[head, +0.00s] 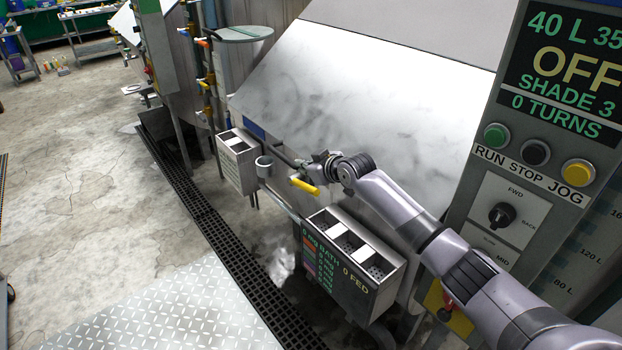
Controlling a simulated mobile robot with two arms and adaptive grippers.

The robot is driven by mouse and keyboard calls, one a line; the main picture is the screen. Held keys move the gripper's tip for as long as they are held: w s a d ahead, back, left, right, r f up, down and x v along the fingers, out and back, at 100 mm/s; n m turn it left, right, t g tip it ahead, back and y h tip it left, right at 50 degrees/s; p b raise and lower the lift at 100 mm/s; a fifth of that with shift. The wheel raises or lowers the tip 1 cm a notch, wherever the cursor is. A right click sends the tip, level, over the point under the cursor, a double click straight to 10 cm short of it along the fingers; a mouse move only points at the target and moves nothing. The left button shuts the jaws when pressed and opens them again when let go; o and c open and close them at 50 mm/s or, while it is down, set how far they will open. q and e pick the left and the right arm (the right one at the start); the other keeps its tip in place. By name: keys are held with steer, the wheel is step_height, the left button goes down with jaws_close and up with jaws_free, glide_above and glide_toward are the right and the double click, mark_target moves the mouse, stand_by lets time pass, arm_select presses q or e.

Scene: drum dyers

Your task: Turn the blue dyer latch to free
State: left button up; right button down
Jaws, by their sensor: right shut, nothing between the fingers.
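The dyer (345,90) has a broad sloping metal front across the middle of the head view, with a small blue part (254,130) at its left edge. A dark bar-shaped handle (285,156) sticks out at the lower left of this front. A yellow lever (304,186) shows just below it, close to my right gripper (316,170). My right gripper is shut and empty at the lower edge of the front, its arm reaching in from the lower right. Its fingertips are small and partly hidden; I cannot tell whether they touch the handle or lever. My left gripper is not in view.
A control panel (540,160) reading OFF stands at the right. A compartment box with a BATH display (350,262) sits below my arm, and a smaller metal box (238,160) is at the left. A floor grating (215,225) runs alongside; the concrete floor at left is open.

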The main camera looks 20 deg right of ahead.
mark_target(308, 187)
steer(key=f, duration=0.1)
steer(key=f+b, duration=0.2)
steer(key=shift+w+d+f, duration=0.1)
steer(key=shift+d+f, duration=0.1)
steer(key=shift+d, duration=0.05)
steer(key=shift+d+f+b, duration=0.2)
steer(key=shift+f+b, duration=0.2)
steer(key=shift+b, duration=0.05)
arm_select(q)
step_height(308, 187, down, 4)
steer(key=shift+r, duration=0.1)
arm_select(e)
steer(key=shift+s, duration=0.2)
